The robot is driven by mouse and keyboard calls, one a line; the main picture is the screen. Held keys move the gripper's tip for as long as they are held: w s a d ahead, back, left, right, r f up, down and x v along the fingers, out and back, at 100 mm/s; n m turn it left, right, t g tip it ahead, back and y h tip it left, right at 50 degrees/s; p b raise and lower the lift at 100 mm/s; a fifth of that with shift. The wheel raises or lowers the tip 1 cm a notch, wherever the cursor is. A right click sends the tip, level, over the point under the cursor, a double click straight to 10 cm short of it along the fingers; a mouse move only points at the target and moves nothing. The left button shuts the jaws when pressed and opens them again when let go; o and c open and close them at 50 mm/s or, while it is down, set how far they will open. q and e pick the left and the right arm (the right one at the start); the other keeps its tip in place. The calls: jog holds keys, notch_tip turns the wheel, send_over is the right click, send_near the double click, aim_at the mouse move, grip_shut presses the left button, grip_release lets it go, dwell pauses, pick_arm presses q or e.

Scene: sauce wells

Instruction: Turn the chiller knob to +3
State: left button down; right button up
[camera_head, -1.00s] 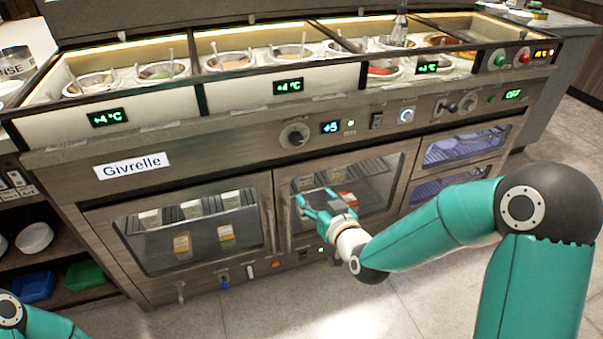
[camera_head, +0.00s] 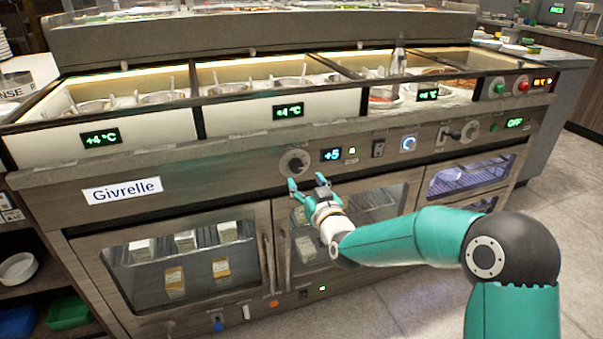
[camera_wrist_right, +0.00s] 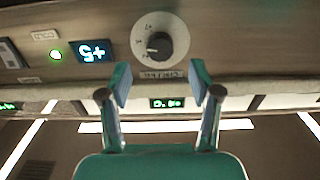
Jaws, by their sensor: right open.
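The chiller knob (camera_head: 294,162) is a round dark dial on a pale disc on the front panel. It also shows in the right wrist view, with its dark centre (camera_wrist_right: 158,45) and small marks around it. The display beside it (camera_head: 331,155) reads +5, and shows upside down in the wrist view (camera_wrist_right: 92,51). My right gripper (camera_head: 307,181) is open and empty, just below and slightly right of the knob in the head view. In the wrist view the open fingers (camera_wrist_right: 160,82) point towards the knob, apart from it. My left gripper is out of view.
A rocker switch (camera_head: 378,149) and a blue-lit button (camera_head: 409,144) sit right of the display. Door handles (camera_head: 268,262) stand out below the panel. Sauce wells (camera_head: 162,97) line the top. The floor (camera_head: 400,300) in front is clear.

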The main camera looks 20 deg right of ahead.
aim_at(299, 169)
jog(key=shift+w+a, duration=0.15)
jog(key=shift+w, duration=2.9)
jog(key=shift+c, duration=0.2)
jog(key=c, duration=1.1)
jog(key=shift+d, duration=0.25)
jog(key=shift+a+b, duration=0.1)
jog(key=shift+b, duration=0.2)
